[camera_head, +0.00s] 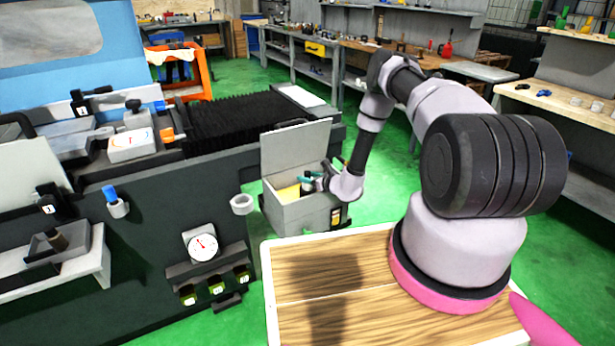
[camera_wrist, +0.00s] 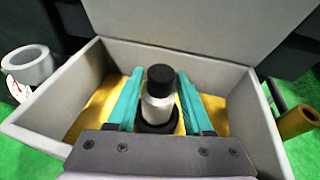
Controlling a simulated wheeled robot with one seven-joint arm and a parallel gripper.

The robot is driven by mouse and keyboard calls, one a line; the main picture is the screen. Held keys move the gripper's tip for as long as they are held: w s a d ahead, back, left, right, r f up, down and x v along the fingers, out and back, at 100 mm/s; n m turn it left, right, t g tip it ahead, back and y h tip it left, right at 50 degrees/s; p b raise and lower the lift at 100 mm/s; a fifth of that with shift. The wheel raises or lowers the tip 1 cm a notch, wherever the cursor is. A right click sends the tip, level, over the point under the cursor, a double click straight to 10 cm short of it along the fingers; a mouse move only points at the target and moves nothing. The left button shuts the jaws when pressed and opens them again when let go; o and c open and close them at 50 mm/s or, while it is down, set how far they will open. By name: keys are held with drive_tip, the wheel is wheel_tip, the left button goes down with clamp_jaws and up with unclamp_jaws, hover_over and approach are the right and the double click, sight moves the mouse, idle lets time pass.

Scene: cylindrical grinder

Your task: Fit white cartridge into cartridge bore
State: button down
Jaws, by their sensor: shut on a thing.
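The white cartridge (camera_wrist: 157,106) has a black top and sits between the teal fingers of my gripper (camera_wrist: 159,95) in the wrist view. My gripper is shut on it, over the inside of an open grey box (camera_wrist: 60,90). A black round part shows around or below the cartridge's near end; I cannot tell whether it belongs to the cartridge. In the head view my gripper (camera_head: 307,184) is at the box (camera_head: 300,214), and the cartridge is hard to make out. A white hollow ring (camera_head: 242,204) on the machine front, left of the box, is empty; I cannot tell whether it is the cartridge bore.
The box's lid (camera_head: 296,148) stands raised behind my gripper. The box floor is yellow (camera_wrist: 215,108). A dial gauge (camera_head: 202,246) and a blue-topped part in a holder (camera_head: 118,208) are on the dark machine front. A brass-coloured cylinder (camera_wrist: 297,121) is right of the box.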

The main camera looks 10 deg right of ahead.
drive_tip(key=shift+f, duration=0.25)
drive_tip(key=shift+c, duration=1.1)
unclamp_jaws()
drive_tip(key=v, duration=1)
drive_tip(key=shift+s+d, duration=0.2)
drive_tip(key=shift+s, duration=0.1)
drive_tip(key=shift+r, duration=0.15)
